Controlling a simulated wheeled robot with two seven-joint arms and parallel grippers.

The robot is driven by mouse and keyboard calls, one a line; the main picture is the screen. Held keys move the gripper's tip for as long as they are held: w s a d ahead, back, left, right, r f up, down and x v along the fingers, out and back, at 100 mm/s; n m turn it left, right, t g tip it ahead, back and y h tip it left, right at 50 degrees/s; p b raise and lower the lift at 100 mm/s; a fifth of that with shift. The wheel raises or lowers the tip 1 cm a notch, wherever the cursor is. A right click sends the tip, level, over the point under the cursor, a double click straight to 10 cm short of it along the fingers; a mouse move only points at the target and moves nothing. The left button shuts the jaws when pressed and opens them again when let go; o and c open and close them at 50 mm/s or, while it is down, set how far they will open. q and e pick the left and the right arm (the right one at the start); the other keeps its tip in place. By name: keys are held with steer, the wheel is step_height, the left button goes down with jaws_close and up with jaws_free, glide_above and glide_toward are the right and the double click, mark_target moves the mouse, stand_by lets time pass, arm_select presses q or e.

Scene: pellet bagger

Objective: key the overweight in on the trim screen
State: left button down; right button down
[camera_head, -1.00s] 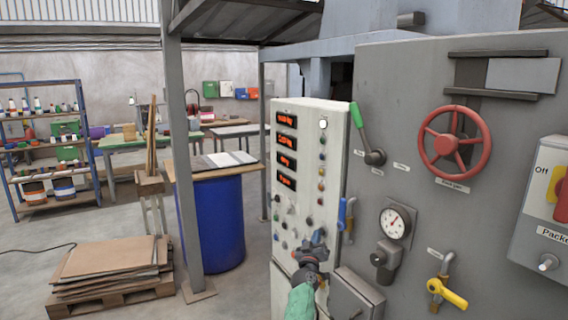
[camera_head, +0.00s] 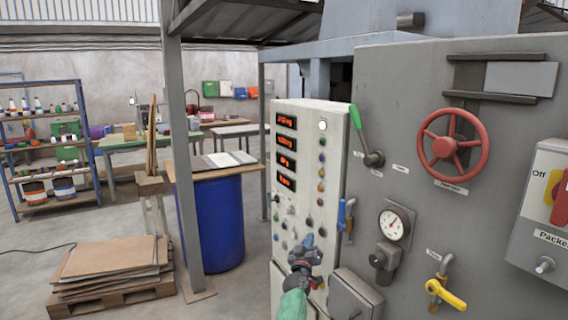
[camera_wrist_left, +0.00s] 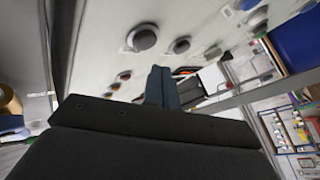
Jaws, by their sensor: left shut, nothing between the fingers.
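The pale control cabinet (camera_head: 309,190) carries a column of red-lit displays (camera_head: 286,141), too small to read, with lamps, knobs and buttons beside and below them. My left gripper (camera_head: 308,241) is at the lower part of this panel, in front of its lower knobs, and hides some of them. Its fingers are closed together with nothing between them. In the left wrist view the closed blue-grey fingertips (camera_wrist_left: 160,84) are close to the panel face (camera_wrist_left: 110,55), near a row of round knobs (camera_wrist_left: 142,38). I cannot tell whether they touch anything. My right gripper is out of view.
A grey machine wall to the right has a red handwheel (camera_head: 453,145), a green lever (camera_head: 357,118), a gauge (camera_head: 393,224) and a yellow valve handle (camera_head: 446,293). A grey box (camera_head: 355,293) juts out right of my gripper. A blue drum (camera_head: 218,225) stands left beyond open floor.

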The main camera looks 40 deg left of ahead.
arm_select(q)
steer(key=s, duration=0.1)
steer(key=s+a, duration=0.1)
steer(key=s, duration=0.2)
steer(key=shift+a+p, duration=0.3)
steer(key=shift+a, duration=0.1)
stand_by(2.0)
